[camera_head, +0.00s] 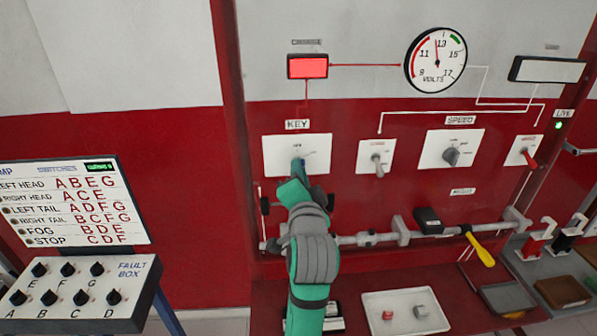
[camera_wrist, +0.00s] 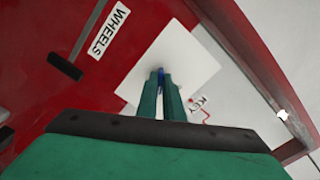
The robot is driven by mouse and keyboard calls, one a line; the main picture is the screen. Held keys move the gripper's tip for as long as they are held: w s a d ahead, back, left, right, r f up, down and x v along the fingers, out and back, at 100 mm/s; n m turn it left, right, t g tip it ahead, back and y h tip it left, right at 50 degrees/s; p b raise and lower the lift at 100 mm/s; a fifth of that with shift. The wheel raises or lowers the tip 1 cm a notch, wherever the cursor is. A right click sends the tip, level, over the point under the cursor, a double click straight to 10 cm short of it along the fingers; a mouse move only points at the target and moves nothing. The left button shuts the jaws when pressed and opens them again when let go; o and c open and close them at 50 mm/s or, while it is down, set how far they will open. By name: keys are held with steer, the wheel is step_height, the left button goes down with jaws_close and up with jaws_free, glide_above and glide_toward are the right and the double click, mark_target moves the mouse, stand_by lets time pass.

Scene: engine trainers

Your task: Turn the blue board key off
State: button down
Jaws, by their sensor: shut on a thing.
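The blue board key (camera_wrist: 161,72) sits on a white plate (camera_head: 280,153) on the red board, under the label KEY. My gripper (camera_head: 298,165) is at the plate, its fingers pointing at the board. In the wrist view my gripper (camera_wrist: 162,76) is shut on the key, a finger on each side. The white plate (camera_wrist: 192,62) shows behind the fingers. Only a little blue shows between the fingertips, so the key's exact angle is hard to tell. The red lamp (camera_head: 307,66) above the key is lit.
A switch (camera_head: 377,165), a grey speed knob (camera_head: 451,156) and a red-handled switch (camera_head: 529,157) stand right of the key. A volts gauge (camera_head: 436,60) is above. A rail (camera_head: 360,239) with a yellow-handled tool (camera_head: 480,248) runs below. A fault box (camera_head: 80,292) stands left.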

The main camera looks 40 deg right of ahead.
steer(key=n, duration=1.1)
stand_by(0.3)
steer(key=shift+n, duration=0.4)
steer(key=c, duration=1.9)
jaws_free()
steer(key=shift+s, duration=0.1)
